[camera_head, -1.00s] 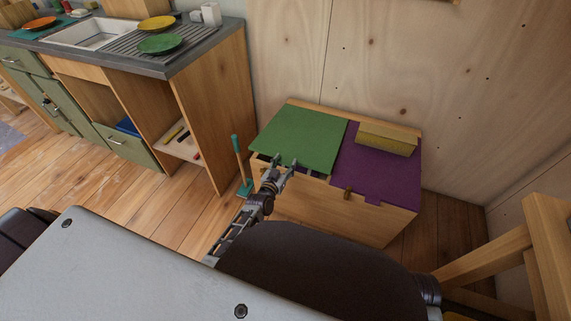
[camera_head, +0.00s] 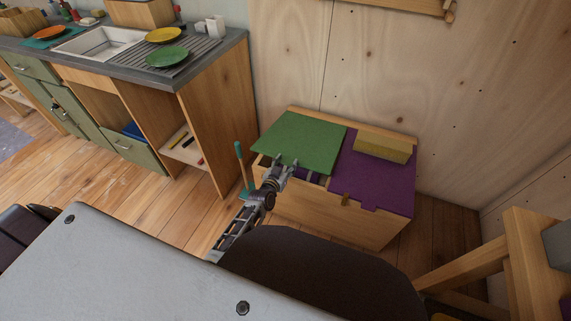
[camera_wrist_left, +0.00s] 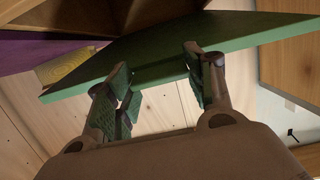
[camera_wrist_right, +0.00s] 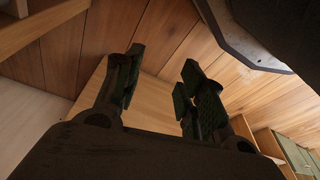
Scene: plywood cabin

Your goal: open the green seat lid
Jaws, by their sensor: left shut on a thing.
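The green seat lid (camera_head: 301,141) is the left lid of a wooden bench box (camera_head: 335,222). Its front edge is lifted a little, and a narrow dark gap into the box shows beneath it. My left gripper (camera_head: 285,162) is at the lid's front edge and shut on it. In the left wrist view the green lid (camera_wrist_left: 165,62) crosses at the fingertips of my left gripper (camera_wrist_left: 165,80). My right gripper (camera_wrist_right: 158,85) shows in the right wrist view, with its fingers apart and nothing between them.
A purple lid (camera_head: 372,178) lies flat beside the green one, with a yellow block (camera_head: 383,149) on it. A teal-handled tool (camera_head: 240,165) stands left of the box. The kitchen counter (camera_head: 170,75) is further left. A plywood wall (camera_head: 370,70) stands behind.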

